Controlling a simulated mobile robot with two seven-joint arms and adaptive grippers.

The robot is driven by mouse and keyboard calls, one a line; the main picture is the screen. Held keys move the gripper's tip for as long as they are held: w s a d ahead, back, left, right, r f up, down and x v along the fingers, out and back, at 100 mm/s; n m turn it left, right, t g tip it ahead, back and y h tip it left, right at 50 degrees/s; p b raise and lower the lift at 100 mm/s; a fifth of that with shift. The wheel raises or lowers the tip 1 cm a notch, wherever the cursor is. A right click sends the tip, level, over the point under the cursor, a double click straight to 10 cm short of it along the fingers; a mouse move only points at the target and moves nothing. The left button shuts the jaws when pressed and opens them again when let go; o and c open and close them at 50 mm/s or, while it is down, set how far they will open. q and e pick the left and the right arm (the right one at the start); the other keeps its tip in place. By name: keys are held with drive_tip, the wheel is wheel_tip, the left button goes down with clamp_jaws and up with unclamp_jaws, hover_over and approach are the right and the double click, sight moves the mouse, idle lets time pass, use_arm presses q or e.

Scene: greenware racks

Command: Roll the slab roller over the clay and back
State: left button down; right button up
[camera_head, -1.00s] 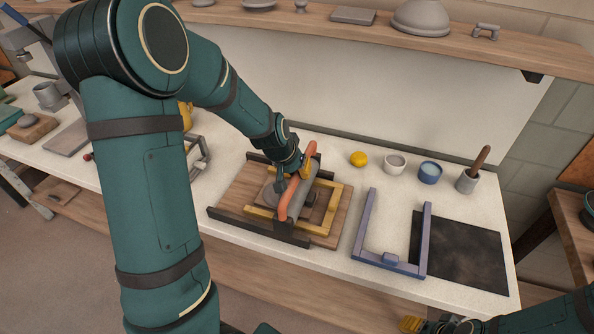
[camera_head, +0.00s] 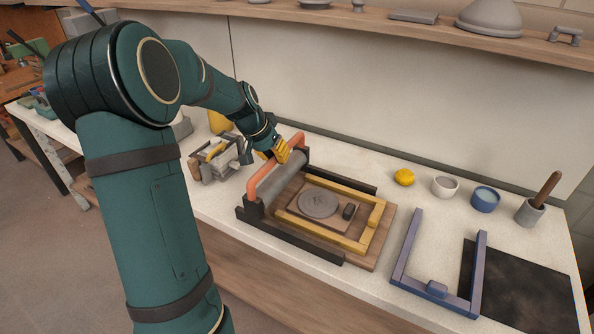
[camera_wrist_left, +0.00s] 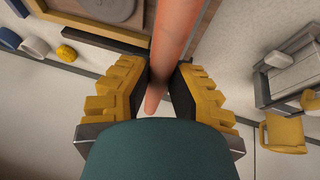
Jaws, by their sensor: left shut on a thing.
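The slab roller has an orange handle (camera_head: 265,180) and a grey roller (camera_head: 283,178) below it. It stands at the left end of its dark rails (camera_head: 290,241). The clay (camera_head: 318,203), a flat grey round slab, lies to the right of the roller, uncovered, inside a yellow frame (camera_head: 340,239) on a wooden board (camera_head: 386,250). My left gripper (camera_head: 283,152) is shut on the far part of the handle. In the left wrist view the handle (camera_wrist_left: 176,35) runs between the yellow-backed fingers. My right gripper is out of view.
A blue U-shaped frame (camera_head: 401,250) and a dark mat (camera_head: 535,300) are to the right. A yellow lump (camera_head: 404,177), a white bowl (camera_head: 445,186) and a blue cup (camera_head: 485,198) stand behind. A metal rack (camera_head: 205,168) is close left.

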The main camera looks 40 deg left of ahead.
use_arm(q)
drive_tip(key=shift+s+a+f, duration=0.1)
drive_tip(key=shift+s+a, duration=0.1)
drive_tip(key=shift+a, duration=0.4)
drive_tip(key=shift+s+a, duration=0.15)
drive_tip(key=shift+a, duration=0.45)
drive_tip(key=c, duration=1.1)
unclamp_jaws()
drive_tip(key=shift+o, duration=1.3)
drive_tip(key=shift+a, duration=0.2)
drive_tip(key=shift+d, duration=0.1)
drive_tip(key=v, duration=1.2)
